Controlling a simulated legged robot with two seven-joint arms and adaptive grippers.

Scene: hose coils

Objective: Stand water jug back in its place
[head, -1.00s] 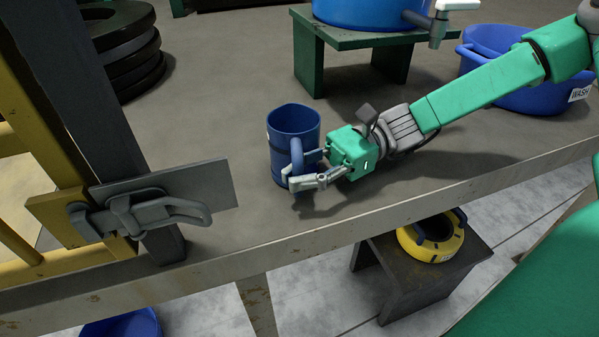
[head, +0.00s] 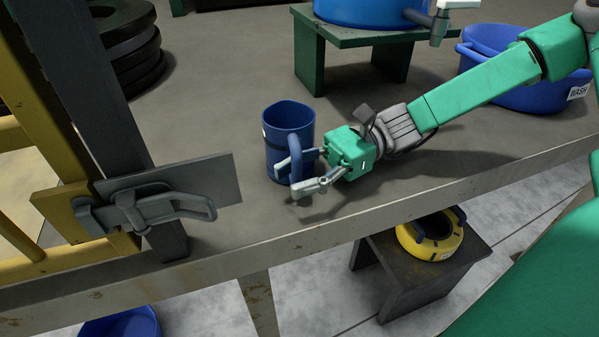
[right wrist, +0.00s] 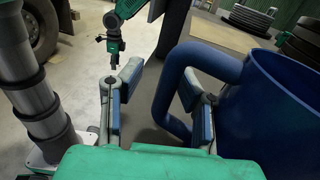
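The water jug is a blue mug-like jug (head: 282,150) with a looped handle, standing upright on the grey bench. It also shows large at the right of the right wrist view (right wrist: 275,105). My right gripper (head: 292,178) is at the handle side of the jug. In the right wrist view its fingers (right wrist: 155,105) are spread, with the handle between them and one finger inside the loop.
A green stand (head: 355,40) holds a blue tapped container (head: 360,12). A blue wash tub (head: 530,95) is at right, and stacked black coils (head: 125,50) at back left. A metal latch (head: 160,205) on a yellow frame stands at left. The bench front edge (head: 400,205) is close.

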